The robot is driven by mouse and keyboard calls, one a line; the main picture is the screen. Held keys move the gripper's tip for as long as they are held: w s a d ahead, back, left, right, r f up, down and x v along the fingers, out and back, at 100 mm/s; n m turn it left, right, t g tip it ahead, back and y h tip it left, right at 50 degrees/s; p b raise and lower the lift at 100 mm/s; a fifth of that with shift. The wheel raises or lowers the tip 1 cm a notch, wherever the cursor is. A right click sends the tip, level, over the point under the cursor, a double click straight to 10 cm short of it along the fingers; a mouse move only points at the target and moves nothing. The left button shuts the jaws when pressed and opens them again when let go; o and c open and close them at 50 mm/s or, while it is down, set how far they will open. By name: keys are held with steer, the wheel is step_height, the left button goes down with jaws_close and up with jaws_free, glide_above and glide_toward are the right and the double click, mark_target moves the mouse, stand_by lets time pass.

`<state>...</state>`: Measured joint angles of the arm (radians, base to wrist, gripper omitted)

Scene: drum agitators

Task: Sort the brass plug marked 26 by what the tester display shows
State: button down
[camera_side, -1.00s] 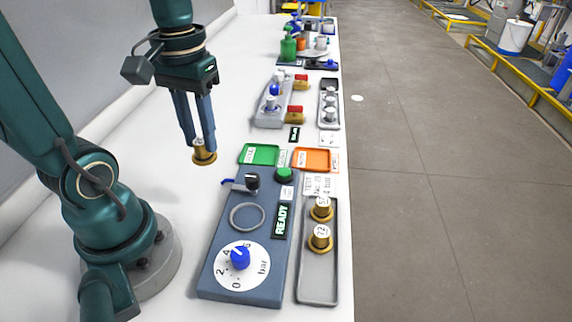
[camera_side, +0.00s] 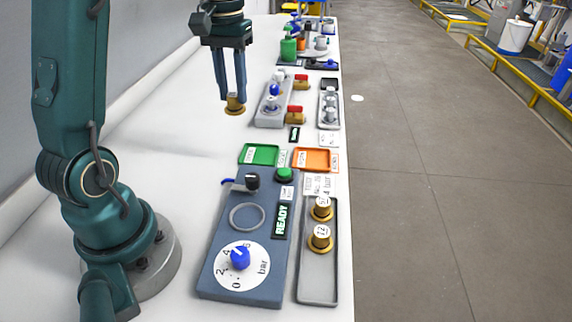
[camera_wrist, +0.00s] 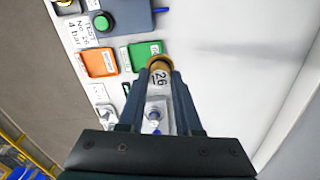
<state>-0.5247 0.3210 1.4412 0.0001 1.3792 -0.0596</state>
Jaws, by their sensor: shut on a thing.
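My gripper (camera_side: 233,98) is shut on the brass plug (camera_side: 235,108) and holds it upright above the white table, beyond the green tray and left of the second grey station. In the wrist view the plug (camera_wrist: 159,80) shows the mark 26 between the fingers. The tester (camera_side: 223,287) is a blue-grey box with an empty ring seat (camera_side: 247,217), a blue dial knob (camera_side: 240,257) and a green button (camera_side: 284,174). Its display (camera_side: 282,220) reads READY. The green tray (camera_side: 260,154) and orange tray (camera_side: 312,159) look empty. A card (camera_wrist: 73,30) reads TEST No. 26, 4 bar.
A grey rack (camera_side: 318,285) holds two brass plugs, one marked 72. Beyond the trays stand a grey station (camera_side: 264,116) with a blue knob, red-topped brass parts (camera_side: 296,111) and another rack (camera_side: 329,100). The table left of the tester is clear.

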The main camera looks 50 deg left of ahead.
steer(key=shift+m, duration=0.4)
steer(key=shift+w+d+f, duration=0.1)
steer(key=shift+w+f, duration=0.6)
steer(key=shift+f, duration=1.3)
steer(key=shift+w+d+f, duration=0.15)
steer(key=shift+w+f, duration=0.6)
steer(key=shift+f, duration=1.25)
steer(key=shift+w+d+f, duration=0.1)
steer(key=shift+w+f, duration=0.6)
steer(key=shift+f, duration=1.3)
steer(key=shift+f, duration=0.45)
steer(key=c, duration=0.5)
jaws_free()
steer(key=o, duration=0.3)
